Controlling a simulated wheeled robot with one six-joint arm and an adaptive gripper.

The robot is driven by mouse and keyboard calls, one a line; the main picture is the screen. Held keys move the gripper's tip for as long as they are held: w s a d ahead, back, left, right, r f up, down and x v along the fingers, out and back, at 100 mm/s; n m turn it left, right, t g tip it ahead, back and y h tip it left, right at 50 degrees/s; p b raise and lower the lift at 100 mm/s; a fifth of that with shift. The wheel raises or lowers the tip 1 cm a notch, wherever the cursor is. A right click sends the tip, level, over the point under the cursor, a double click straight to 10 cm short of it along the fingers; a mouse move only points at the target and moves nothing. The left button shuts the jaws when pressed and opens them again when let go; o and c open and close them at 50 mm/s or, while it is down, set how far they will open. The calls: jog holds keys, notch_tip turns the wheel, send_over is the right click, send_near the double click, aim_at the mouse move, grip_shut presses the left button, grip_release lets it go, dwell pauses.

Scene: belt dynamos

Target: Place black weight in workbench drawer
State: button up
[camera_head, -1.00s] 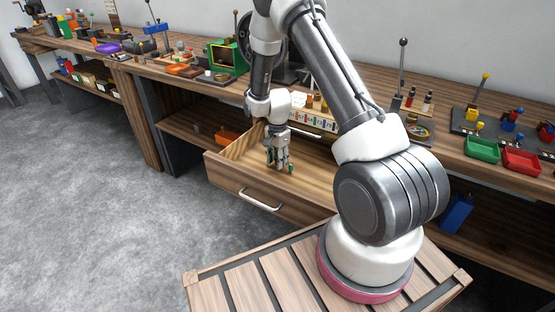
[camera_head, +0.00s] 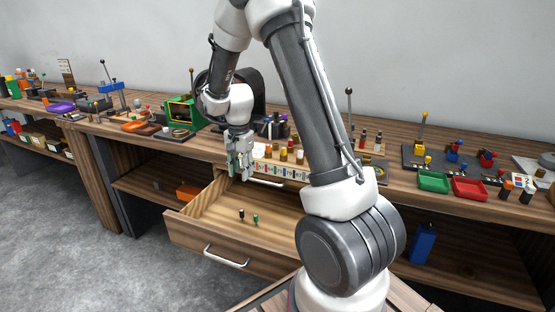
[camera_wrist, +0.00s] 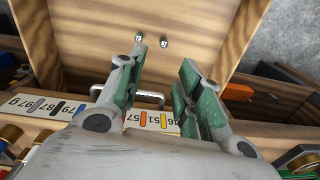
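The workbench drawer (camera_head: 207,226) is pulled open. Inside it stand two small pieces side by side: the black weight (camera_head: 241,214) on the left and a green one (camera_head: 256,219) on the right. My gripper (camera_head: 241,173) is above the back part of the drawer, apart from both pieces. In the wrist view my gripper (camera_wrist: 158,88) has its green-padded fingers spread with nothing between them.
A numbered strip (camera_head: 285,170) with several small weights stands at the bench edge behind the drawer. Green (camera_head: 433,181) and red (camera_head: 469,187) trays sit on the bench at right.

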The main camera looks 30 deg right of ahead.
jog(key=s+r+n+t, duration=0.2)
jog(key=s+r+n, duration=0.4)
jog(key=s+r, duration=0.95)
jog(key=s+r+n, duration=0.3)
jog(key=s, duration=0.4)
jog(key=s+r+n+t, duration=0.1)
jog(key=s+r+n, duration=0.2)
jog(key=s, duration=0.4)
jog(key=shift+s+d+t, duration=0.25)
jog(key=shift+d+t, duration=0.05)
